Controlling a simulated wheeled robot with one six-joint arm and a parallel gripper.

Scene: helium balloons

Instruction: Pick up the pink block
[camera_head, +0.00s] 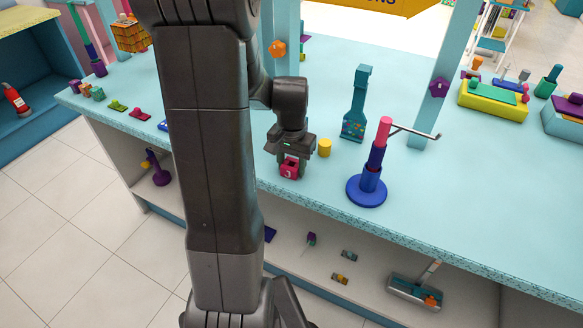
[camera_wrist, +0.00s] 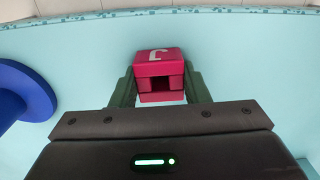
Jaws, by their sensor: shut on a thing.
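The pink block (camera_head: 289,170) is at the front part of the light blue counter in the head view, with a pale mark on its face. My gripper (camera_head: 291,163) points down over it, with a finger on each side. In the wrist view the pink block (camera_wrist: 159,76) sits between the two dark green fingers of my gripper (camera_wrist: 160,90), which is shut on it. I cannot tell whether the block touches the counter or is slightly above it.
A blue stand with a pink top (camera_head: 367,190) is right of my gripper. A yellow cylinder (camera_head: 325,147) is close by, and a teal paddle-shaped thing (camera_head: 355,110) stands behind it.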

